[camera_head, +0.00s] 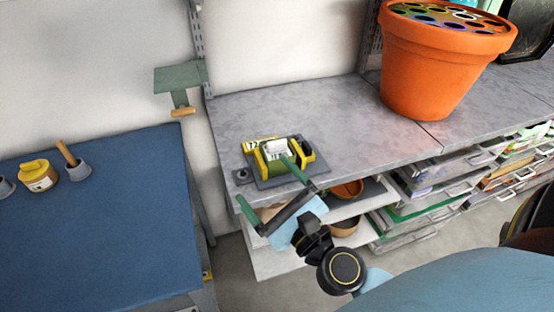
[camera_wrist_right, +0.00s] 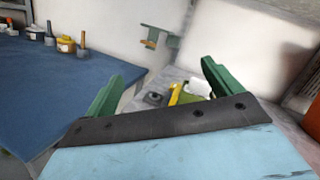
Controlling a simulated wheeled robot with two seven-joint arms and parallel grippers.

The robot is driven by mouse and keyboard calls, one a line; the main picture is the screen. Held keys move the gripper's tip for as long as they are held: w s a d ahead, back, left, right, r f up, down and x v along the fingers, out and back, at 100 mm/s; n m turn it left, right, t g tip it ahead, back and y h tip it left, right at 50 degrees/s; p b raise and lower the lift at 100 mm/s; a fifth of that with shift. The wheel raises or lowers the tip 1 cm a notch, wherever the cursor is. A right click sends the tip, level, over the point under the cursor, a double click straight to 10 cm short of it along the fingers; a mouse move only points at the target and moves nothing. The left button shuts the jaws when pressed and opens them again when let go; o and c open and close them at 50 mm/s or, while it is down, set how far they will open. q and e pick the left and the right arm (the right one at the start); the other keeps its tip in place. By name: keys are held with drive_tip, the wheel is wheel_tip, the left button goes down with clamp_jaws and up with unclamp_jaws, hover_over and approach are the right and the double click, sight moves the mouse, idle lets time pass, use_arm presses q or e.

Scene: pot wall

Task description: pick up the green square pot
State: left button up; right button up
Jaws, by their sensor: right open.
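No plain square green pot shows clearly. A boxy item with a dark green front, yellow sides and a white top (camera_head: 275,160) stands on a dark plate on the grey shelf top; I cannot tell whether it is the pot. It also shows in the right wrist view, partly hidden by the gripper (camera_wrist_right: 192,93). My right gripper (camera_head: 261,178) is open and empty, its green fingers spread wide at the shelf's front edge. One finger overlaps the item's front in the head view; contact cannot be told. The fingers also show in the right wrist view (camera_wrist_right: 161,72). My left gripper is out of view.
A large orange pot (camera_head: 435,75) stands on the grey shelf top (camera_head: 310,110) at right. Brown pots (camera_head: 345,228) sit on the shelf below. A green wall bracket (camera_head: 180,77) hangs behind. A blue table (camera_head: 110,230) at left holds a yellow jar (camera_head: 39,176).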

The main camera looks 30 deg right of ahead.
sight(278, 150)
drive_tip(key=d+f+m+g+h, duration=0.2)
drive_tip(key=d+f+m+h, duration=0.3)
drive_tip(key=m, duration=0.4)
drive_tip(key=shift+m+g+h, duration=0.3)
drive_tip(key=shift+h, duration=0.3)
drive_tip(key=x, duration=0.4)
drive_tip(key=d+x, duration=0.1)
drive_tip(key=x, duration=0.2)
drive_tip(key=shift+d+r+p, duration=0.1)
drive_tip(key=shift+r+p, duration=0.2)
drive_tip(key=shift+r, duration=0.05)
drive_tip(key=shift+x, duration=3.3)
drive_tip(key=shift+s+d, duration=0.1)
drive_tip(key=shift+d, duration=0.05)
drive_tip(key=c, duration=1.1)
drive_tip(key=shift+r, duration=0.15)
